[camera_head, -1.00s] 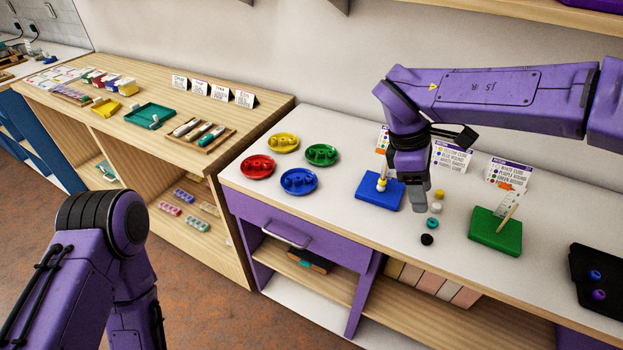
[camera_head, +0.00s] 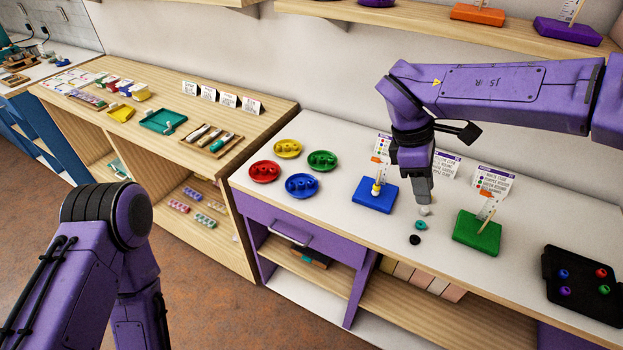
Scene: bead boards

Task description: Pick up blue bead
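My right gripper (camera_head: 424,199) points down over the worktop between the blue peg board (camera_head: 376,207) and the green peg board (camera_head: 464,242). Its fingers look close together, but I cannot tell whether they are open or shut. It is well left of the black tray. The blue board's peg carries yellow and white beads. My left arm shows at the lower left; its gripper is out of view.
Near the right gripper lie a white bead (camera_head: 425,210), a teal bead (camera_head: 420,225) and a black bead (camera_head: 414,239). Cards stand behind the boards. Red, yellow, green and blue dishes (camera_head: 301,196) sit at left. Worktop between green board and black tray is clear.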

